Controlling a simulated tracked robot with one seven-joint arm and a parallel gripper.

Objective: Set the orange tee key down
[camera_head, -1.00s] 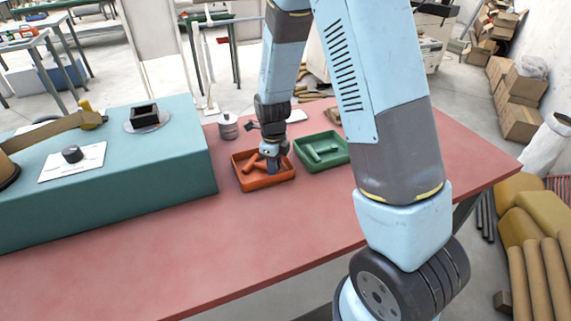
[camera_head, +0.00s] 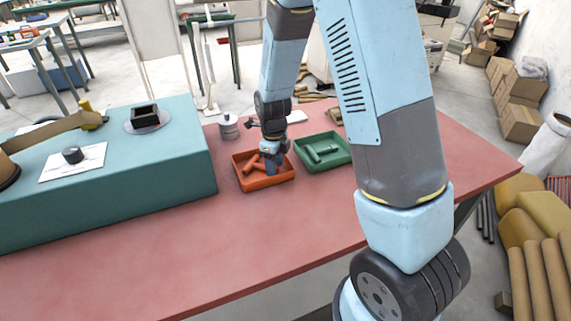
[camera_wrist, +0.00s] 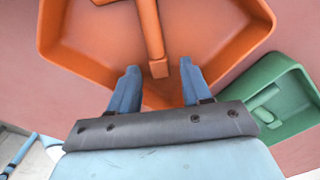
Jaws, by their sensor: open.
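The orange tee key (camera_wrist: 152,30) lies in the orange tray (camera_wrist: 85,65), with its stem pointing toward my gripper in the wrist view. In the head view the orange tee key (camera_head: 256,164) shows at the left inside the orange tray (camera_head: 265,185), partly hidden by my wrist. My gripper (camera_wrist: 160,75) is open and empty. Its two blue fingertips are apart over the tray's near part, with the stem's end between and just beyond them. In the head view my gripper (camera_head: 271,168) is over the right part of the tray.
A green tray (camera_head: 343,159) with a green tee key (camera_head: 319,152) stands to the right. A grey cylindrical object (camera_head: 229,127) stands behind the orange tray. A teal machine block (camera_head: 110,185) is to the left. The red table (camera_head: 230,245) is clear in front.

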